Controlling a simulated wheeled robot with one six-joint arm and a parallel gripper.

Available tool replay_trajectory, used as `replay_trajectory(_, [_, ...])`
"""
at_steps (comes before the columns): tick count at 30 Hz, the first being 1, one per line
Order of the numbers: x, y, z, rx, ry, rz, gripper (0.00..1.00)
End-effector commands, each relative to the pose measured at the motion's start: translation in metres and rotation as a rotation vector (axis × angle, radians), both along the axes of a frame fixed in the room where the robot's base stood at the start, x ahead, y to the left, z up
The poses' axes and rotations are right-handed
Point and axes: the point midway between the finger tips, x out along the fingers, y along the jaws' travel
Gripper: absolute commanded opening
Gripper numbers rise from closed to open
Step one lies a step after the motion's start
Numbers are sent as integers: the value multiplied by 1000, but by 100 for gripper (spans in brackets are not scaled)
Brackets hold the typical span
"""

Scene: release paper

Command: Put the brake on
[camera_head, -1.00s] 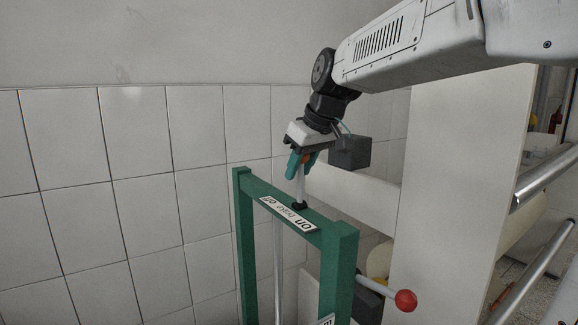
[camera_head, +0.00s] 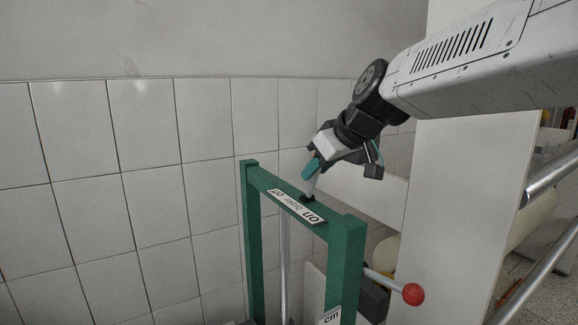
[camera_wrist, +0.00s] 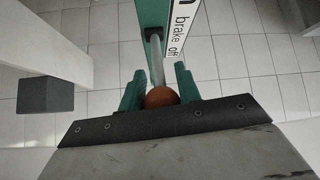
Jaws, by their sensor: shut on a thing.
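The brake lever is a pale rod (camera_head: 311,187) rising from a black base on the top beam of a green frame (camera_head: 345,250). The rod leans to the right in the head view. Its orange-brown knob (camera_wrist: 161,97) sits between the green fingers in the wrist view. My gripper (camera_head: 312,168) is shut on the knob, which is mostly hidden in the head view. A white label (camera_head: 297,206) on the beam reads "on brake off", with "on" at the near right end and "off" at the far left end.
A second lever with a red ball (camera_head: 413,294) sticks out right of the frame, near a "cm" label (camera_head: 329,317). A white panel (camera_head: 455,190) and metal rails (camera_head: 552,175) stand at the right. A tiled wall (camera_head: 140,200) is behind and left.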

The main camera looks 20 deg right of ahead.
Motion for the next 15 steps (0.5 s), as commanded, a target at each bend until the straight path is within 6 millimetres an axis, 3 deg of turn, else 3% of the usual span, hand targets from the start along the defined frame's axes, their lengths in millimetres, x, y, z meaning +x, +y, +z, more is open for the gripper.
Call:
replay_trajectory(6, [-1,0,-2,0,6,1,0])
replay_trajectory(7, [-1,0,-2,0,6,1,42])
replay_trajectory(8, [-1,0,-2,0,6,1,50])
replay_trajectory(15, [0,0,-1,-1,4,0,53])
